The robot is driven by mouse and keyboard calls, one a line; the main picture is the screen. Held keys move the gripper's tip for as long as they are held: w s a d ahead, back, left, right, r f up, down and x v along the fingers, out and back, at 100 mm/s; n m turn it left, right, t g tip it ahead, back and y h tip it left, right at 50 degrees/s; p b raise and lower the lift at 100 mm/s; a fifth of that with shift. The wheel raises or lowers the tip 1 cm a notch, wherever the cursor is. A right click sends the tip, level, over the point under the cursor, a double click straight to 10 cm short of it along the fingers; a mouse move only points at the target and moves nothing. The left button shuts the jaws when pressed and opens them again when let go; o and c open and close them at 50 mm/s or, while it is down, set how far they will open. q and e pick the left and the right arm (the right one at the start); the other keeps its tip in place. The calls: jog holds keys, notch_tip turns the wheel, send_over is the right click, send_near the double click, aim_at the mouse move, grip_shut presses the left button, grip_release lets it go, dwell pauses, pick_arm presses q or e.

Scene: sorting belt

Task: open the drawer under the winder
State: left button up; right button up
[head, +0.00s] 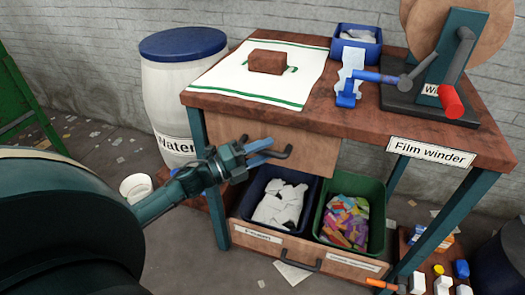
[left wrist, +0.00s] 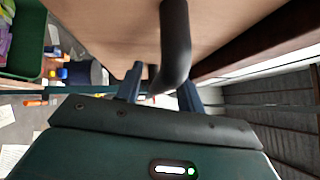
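The wooden drawer front (head: 290,138) sits under the left part of the table top, below the winder's table, and looks closed. Its dark curved handle (head: 284,154) is at the middle of the front. My left gripper (head: 262,153) is at the handle, with its two blue fingers apart. In the left wrist view the handle (left wrist: 175,45) reaches down between the fingertips (left wrist: 160,88); I cannot tell whether they touch it. The film winder (head: 440,65), with a red-gripped crank, stands on the table's right end. My right gripper is not in view.
Below, a wooden front (head: 270,246) with its own handle stands before a dark bin (head: 257,183) of white scraps and a green bin (head: 376,188) of coloured scraps. A white water barrel (head: 178,95) stands left. Bottles and tools lie lower right.

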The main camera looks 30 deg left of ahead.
pick_arm(q)
jog(key=shift+c, duration=0.5)
grip_shut()
jog(key=shift+s, duration=0.15)
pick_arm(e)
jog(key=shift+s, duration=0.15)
